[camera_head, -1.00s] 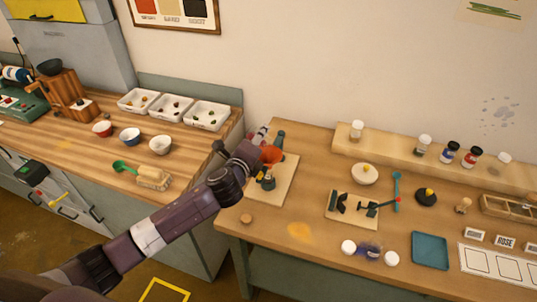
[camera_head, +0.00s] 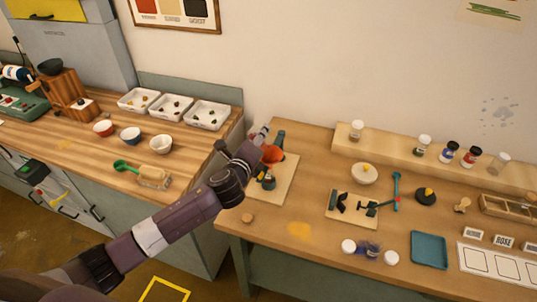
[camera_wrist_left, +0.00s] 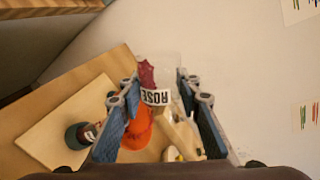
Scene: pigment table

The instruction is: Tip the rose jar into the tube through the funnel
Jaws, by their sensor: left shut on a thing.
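My left gripper (camera_head: 258,137) is shut on the rose jar (camera_head: 264,131), above the stand board at the left end of the right-hand table. In the left wrist view, the clear jar, labelled ROSE (camera_wrist_left: 156,97), sits between the fingertips (camera_wrist_left: 155,92). Its label appears upside down, and dark rose powder (camera_wrist_left: 147,73) lies towards one side, so the jar looks tilted. The orange funnel (camera_head: 272,154) is just below and right of the gripper; it also shows behind the fingers in the wrist view (camera_wrist_left: 138,130). I cannot make out the tube clearly. My right gripper is not in view.
The stand's board (camera_head: 286,187) carries dark green parts close to my gripper.

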